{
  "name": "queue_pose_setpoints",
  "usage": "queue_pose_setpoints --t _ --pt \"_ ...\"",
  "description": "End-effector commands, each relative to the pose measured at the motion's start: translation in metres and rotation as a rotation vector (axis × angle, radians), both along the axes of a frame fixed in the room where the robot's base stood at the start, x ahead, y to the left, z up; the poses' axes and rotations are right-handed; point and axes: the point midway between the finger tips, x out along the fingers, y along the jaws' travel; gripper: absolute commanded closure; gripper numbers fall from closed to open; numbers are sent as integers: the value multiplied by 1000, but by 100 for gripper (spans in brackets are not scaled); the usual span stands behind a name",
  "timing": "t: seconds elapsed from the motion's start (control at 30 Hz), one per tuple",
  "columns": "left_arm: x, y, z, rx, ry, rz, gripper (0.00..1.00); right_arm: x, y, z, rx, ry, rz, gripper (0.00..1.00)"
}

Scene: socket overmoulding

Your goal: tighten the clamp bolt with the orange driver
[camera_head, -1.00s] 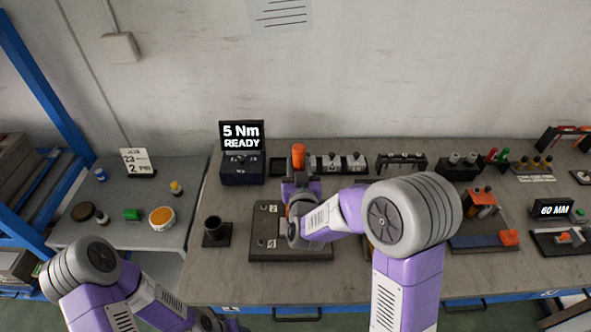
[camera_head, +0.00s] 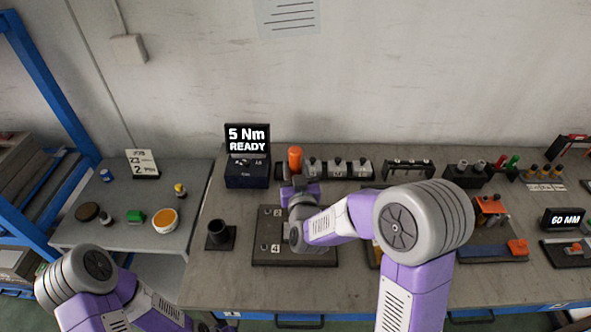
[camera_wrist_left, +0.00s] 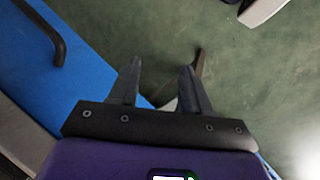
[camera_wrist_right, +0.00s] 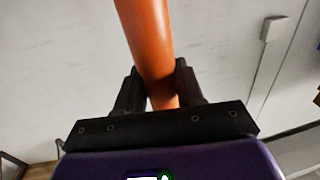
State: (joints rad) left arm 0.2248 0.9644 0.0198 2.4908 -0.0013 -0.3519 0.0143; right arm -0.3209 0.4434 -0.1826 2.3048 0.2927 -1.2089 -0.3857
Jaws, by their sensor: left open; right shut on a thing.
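My right gripper (camera_wrist_right: 160,88) is shut on the orange driver, which also shows large in the right wrist view (camera_wrist_right: 148,35). In the head view my right arm hides the driver's lower part. Beneath the arm lies a dark fixture plate (camera_head: 262,247) with numbered marks; I cannot make out the clamp bolt there. My left gripper (camera_wrist_left: 158,85) is open and empty, over the floor by the blue bench front.
The display box (camera_head: 247,172) reads 5 Nm READY. A black cup (camera_head: 219,235) stands left of the plate. Holders with tools (camera_head: 340,168) line the back. A side table (camera_head: 120,235) at left holds small jars. A 60 MM display (camera_head: 563,219) is at right.

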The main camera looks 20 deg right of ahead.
Motion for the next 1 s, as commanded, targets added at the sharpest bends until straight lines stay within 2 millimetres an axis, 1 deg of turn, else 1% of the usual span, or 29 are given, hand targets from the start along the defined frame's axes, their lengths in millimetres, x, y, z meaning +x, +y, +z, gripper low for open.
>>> queue_pose_setpoints --t 0.03,0.1,0.7,0.83,1.0 --pt "0 0 -7 0 0 0 52 0 0 -6 1 -4 0 100" --pt "0 0 -13 0 0 0 52 0 0 -11 1 -4 0 100" --pt "0 0 -59 0 0 0 52 0 0 -53 1 -5 -1 100" --pt "0 0 -64 0 0 0 52 0 0 -58 1 -5 -1 100" --pt "0 0 -66 0 0 0 52 0 0 -59 1 -5 0 100"
